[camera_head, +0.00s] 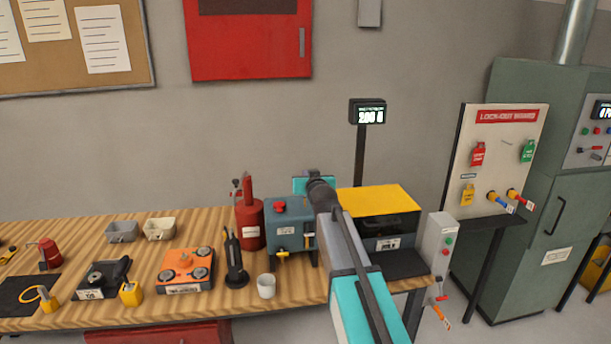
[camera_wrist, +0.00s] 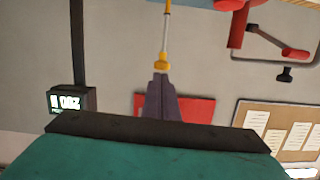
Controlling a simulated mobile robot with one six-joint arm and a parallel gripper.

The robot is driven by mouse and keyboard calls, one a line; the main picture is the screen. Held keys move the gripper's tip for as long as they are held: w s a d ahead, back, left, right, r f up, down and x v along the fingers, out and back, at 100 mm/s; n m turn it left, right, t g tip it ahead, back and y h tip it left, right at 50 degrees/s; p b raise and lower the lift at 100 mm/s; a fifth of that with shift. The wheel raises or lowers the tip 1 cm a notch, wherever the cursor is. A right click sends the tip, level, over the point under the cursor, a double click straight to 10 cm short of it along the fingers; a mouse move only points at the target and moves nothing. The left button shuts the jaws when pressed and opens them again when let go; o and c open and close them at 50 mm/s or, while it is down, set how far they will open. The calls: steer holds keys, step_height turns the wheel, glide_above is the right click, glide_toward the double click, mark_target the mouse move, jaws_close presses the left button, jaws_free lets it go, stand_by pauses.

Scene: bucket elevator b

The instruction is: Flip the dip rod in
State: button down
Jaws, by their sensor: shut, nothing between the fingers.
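In the wrist view, which is upside down, a thin pale rod with a yellow collar (camera_wrist: 162,60) runs in from the top edge; it looks like the dip rod. My gripper (camera_wrist: 161,76) has its dark fingers together, pointing at the collar. The collar appears right by the fingertips; I cannot tell whether they touch. In the head view my arm reaches over the bench beside the blue box (camera_head: 290,222), which has a red button and a yellow handle. My arm hides part of that box, my fingertips and the rod there.
A red canister (camera_head: 250,222) stands left of the blue box, near a dark upright tool (camera_head: 235,260) and a white cup (camera_head: 266,286). A yellow-topped machine (camera_head: 380,200) is at the right, with a display (camera_head: 367,112) behind.

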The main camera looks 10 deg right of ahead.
step_height(320, 180, down, 10)
steer(key=b, duration=1)
steer(key=shift+f, duration=0.1)
stand_by(0.4)
steer(key=shift+s, duration=0.1)
steer(key=shift+r, duration=0.55)
steer(key=s+r+b, duration=0.2)
steer(key=s+r, duration=0.3)
steer(key=s, duration=0.5)
steer(key=shift+d+r, duration=0.15)
